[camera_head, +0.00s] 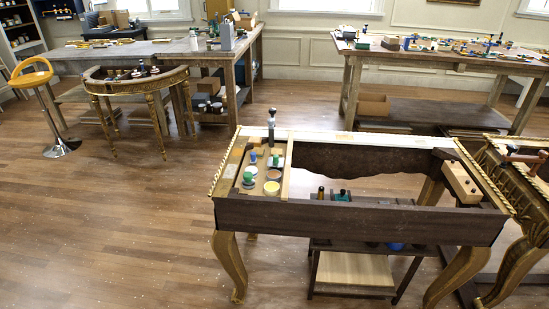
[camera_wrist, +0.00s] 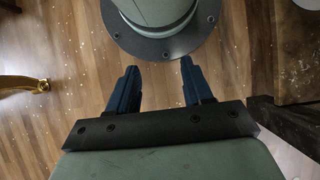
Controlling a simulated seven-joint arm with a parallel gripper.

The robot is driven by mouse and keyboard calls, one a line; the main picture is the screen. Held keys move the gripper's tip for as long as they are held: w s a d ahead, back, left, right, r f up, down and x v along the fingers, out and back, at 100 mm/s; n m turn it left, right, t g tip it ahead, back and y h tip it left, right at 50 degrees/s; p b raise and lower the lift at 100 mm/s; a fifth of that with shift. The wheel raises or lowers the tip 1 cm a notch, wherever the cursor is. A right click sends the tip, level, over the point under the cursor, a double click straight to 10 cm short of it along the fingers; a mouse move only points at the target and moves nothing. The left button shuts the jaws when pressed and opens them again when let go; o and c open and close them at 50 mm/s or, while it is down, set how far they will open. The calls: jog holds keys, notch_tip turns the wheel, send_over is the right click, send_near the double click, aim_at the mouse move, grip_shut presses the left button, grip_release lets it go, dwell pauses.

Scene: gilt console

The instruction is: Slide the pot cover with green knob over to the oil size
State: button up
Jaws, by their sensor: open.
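In the head view, a narrow tray-like board (camera_head: 233,172) at the left end of the near console frame holds several small pots and knobbed covers. One green knob (camera_head: 248,177) stands at its left front, and another green knob (camera_head: 276,160) stands further back. Both are too small to tell which belongs to the pot cover. A yellow-topped pot (camera_head: 271,188) and a pale round pot (camera_head: 251,170) sit there too; I cannot tell which is the oil size. My gripper (camera_wrist: 157,75) shows only in the wrist view, open and empty above the wood floor, away from these pots.
The console's middle is open, with a lower shelf (camera_head: 353,270) beneath. Cluttered workbenches stand behind, and an orange stool (camera_head: 31,74) at far left.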

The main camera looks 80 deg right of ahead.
jog(key=w+d+r+m+t, duration=0.1)
jog(key=w+d+r+t, duration=0.1)
jog(key=w+r, duration=0.5)
jog(key=w+d+r+m+t, duration=0.1)
jog(key=w+d+r, duration=0.15)
jog(key=w, duration=0.75)
jog(key=w+d+r+t, duration=0.2)
jog(key=w+r, duration=0.4)
jog(key=w, duration=0.3)
jog(key=w+d+r+m+h, duration=0.1)
jog(key=w+d+r+m, duration=0.2)
jog(key=d, duration=0.6)
jog(key=w+d+r+m, duration=0.1)
jog(key=d+r+m, duration=0.3)
jog(key=d, duration=0.5)
jog(key=w+d+r+m+h, duration=0.1)
jog(key=w+d+r+m, duration=0.1)
jog(key=d+r, duration=0.5)
jog(key=s+d+r+m, duration=0.2)
jog(key=s+d+m, duration=0.1)
jog(key=d, duration=0.7)
jog(key=s+d+r+m, duration=0.3)
jog(key=s+d, duration=0.1)
jog(key=d, duration=0.6)
jog(key=m+g, duration=0.3)
jog(key=m, duration=1.3)
send_near(275, 156)
jog(key=shift+y, duration=0.4)
jog(key=x, duration=0.9)
jog(key=shift+d, duration=0.4)
